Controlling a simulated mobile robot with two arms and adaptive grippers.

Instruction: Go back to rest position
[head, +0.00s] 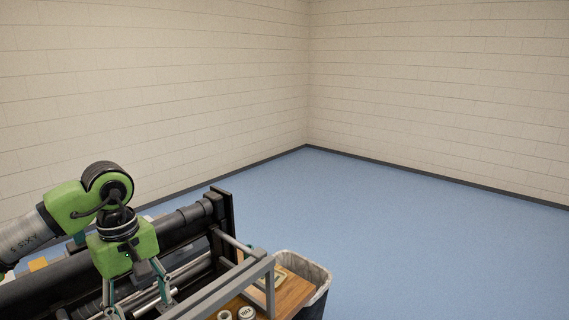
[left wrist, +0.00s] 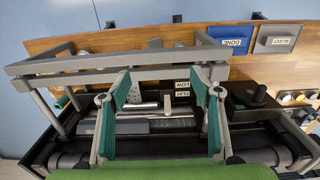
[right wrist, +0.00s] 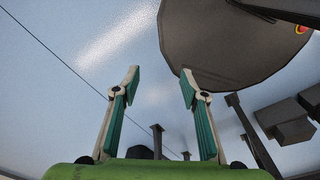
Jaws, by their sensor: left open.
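My left gripper (head: 140,300) hangs from its green wrist above the black and grey press (head: 185,222) in the head view, with its lower fingers cut by the frame edge. In the left wrist view its two teal-padded fingers (left wrist: 160,85) are spread apart with nothing between them. They are over the press (left wrist: 150,125) and its grey frame (left wrist: 120,64); whether they touch it I cannot tell. My right gripper (right wrist: 161,75) shows only in the right wrist view, its fingers apart and empty. It is beside a large dark round disc (right wrist: 230,45).
The wooden bench (head: 294,294) carries small round containers (head: 246,313). A lined waste bin (head: 322,283) stands at its end. A blue DONE tray (left wrist: 225,36) and a grey tray (left wrist: 277,39) sit beyond the frame. The blue floor (head: 400,240) to the right is clear.

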